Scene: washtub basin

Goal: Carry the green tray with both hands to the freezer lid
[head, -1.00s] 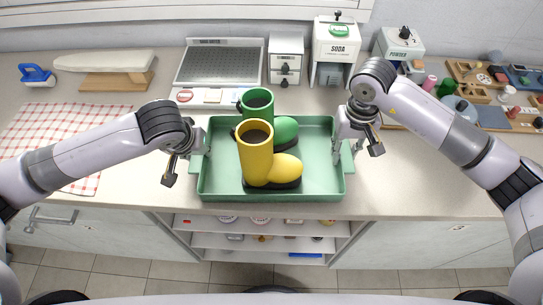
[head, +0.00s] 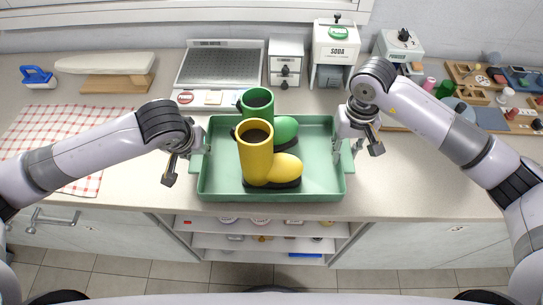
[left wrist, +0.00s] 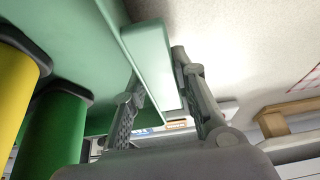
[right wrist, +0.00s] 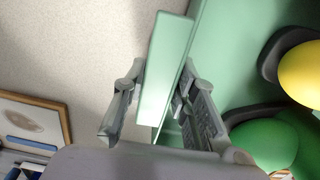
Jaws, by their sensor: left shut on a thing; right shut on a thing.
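The green tray (head: 320,181) sits on or just above the counter near its front edge; I cannot tell if it touches. A yellow boot (head: 256,152) and a green boot (head: 258,103) stand upright in it. My left gripper (head: 197,149) is shut on the tray's left handle, which shows between its fingers in the left wrist view (left wrist: 155,65). My right gripper (head: 350,147) is shut on the right handle, which also shows between its fingers in the right wrist view (right wrist: 163,70).
A soda dispenser (head: 335,45), a small drawer unit (head: 286,58) and a grated unit (head: 219,64) stand behind the tray. A checkered cloth (head: 60,130) lies at left. A powder box (head: 398,44) and small items on boards stand at right. Open shelves (head: 262,242) are below the counter.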

